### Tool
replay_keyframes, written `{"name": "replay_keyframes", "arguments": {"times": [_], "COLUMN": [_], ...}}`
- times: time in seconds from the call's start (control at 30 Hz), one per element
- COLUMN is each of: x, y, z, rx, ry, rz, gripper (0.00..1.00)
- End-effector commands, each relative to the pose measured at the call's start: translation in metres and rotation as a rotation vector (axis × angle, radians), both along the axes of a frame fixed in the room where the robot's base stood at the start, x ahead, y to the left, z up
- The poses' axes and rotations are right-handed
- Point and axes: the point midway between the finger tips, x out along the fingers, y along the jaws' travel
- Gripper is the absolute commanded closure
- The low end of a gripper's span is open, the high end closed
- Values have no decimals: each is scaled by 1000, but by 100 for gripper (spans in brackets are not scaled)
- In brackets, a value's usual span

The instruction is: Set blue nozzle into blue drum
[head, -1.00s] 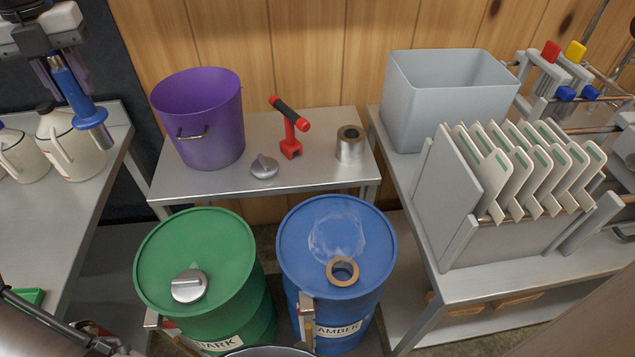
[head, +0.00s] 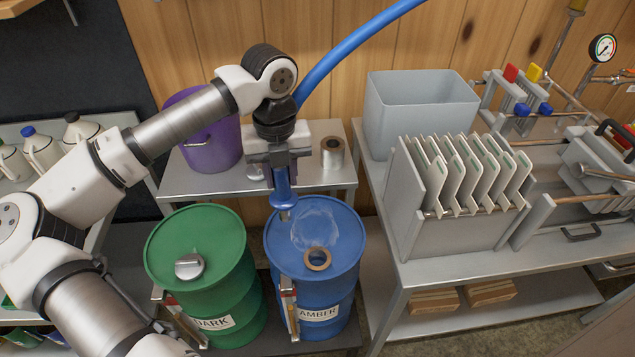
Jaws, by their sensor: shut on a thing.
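The blue nozzle (head: 284,190) hangs downward from my gripper (head: 277,163), which is shut on it. A blue hose (head: 355,42) runs from it to the upper right. The nozzle tip is in front of or above the back left part of the blue drum's lid; the exact height gap is hard to tell. The blue drum (head: 335,283) stands upright and carries an AMBER label. Its open round hole with a brown ring (head: 318,258) is near the front of the lid, lower right of the nozzle tip. The nozzle is apart from the hole.
A green drum (head: 225,287) with a capped lid stands left of the blue one. Behind are a table (head: 205,180) with a purple bucket (head: 213,153) and a metal cylinder (head: 332,153). A grey bin (head: 420,115) and plate rack (head: 440,220) stand right.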

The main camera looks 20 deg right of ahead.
Motion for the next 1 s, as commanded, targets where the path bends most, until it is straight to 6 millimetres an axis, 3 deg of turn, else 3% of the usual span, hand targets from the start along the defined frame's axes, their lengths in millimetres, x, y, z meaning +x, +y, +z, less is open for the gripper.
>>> {"name": "replay_keyframes", "arguments": {"times": [0.1,0.3,1.0], "x": [-37,-66,-68], "y": [-28,-45,-46], "z": [-5,-14,-65], "rx": [0,-1,0], "ry": [1,-1,-1], "rz": [-31,-40,-39], "gripper": [100,100,100]}}
